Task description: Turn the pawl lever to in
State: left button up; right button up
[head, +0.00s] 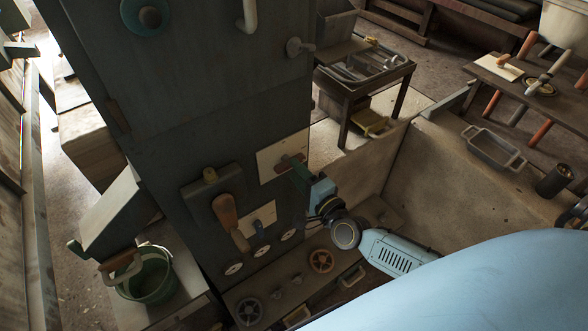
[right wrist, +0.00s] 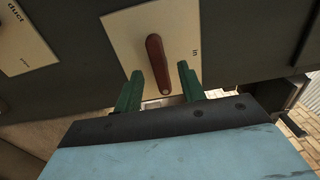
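The pawl lever (right wrist: 157,62) is a red-brown handle on a cream plate (right wrist: 122,30) fixed to the dark cabinet face. In the right wrist view it points down toward my gripper, and the word "in" is printed to its right. In the head view the lever (head: 291,160) is partly covered by my right gripper (head: 299,172). The green fingers of my right gripper (right wrist: 160,88) are apart, one on each side of the lever's lower end, with gaps showing on both sides. My left gripper is not in view.
A second plate marked "duct" (right wrist: 22,40) is at the left in the right wrist view. Handwheels (head: 321,261) are below. A tool table (head: 365,75) stands behind.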

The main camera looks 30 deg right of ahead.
jog(key=shift+w+a, duration=0.15)
jog(key=shift+w, duration=0.85)
grip_shut()
